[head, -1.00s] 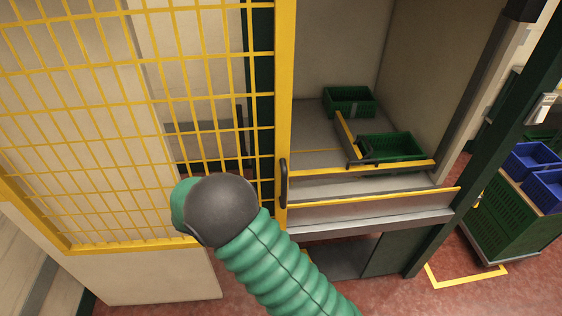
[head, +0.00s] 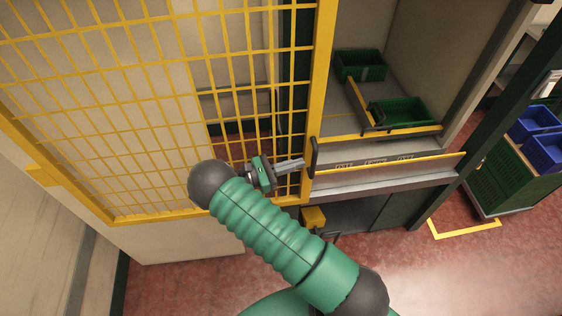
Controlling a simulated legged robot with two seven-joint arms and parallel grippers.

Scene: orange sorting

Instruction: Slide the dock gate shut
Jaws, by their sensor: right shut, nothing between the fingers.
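The dock gate (head: 140,110) is a yellow mesh panel in a yellow frame, at the left of the head view. Its right edge post (head: 321,90) carries a dark handle (head: 314,157). The dock opening to the right of that post is uncovered. My right gripper (head: 298,164) is shut and empty, with its fingertips just left of the handle, in front of the gate's lower right corner. I cannot tell whether the fingertips touch the handle or post. My left gripper is not in view.
Two green crates, one at the back (head: 360,65) and one nearer (head: 400,112), stand inside the dock. A yellow-edged sill (head: 390,165) crosses its front. At right, a green cart (head: 505,178) holds blue bins (head: 533,122). Red floor (head: 400,265) is clear in front.

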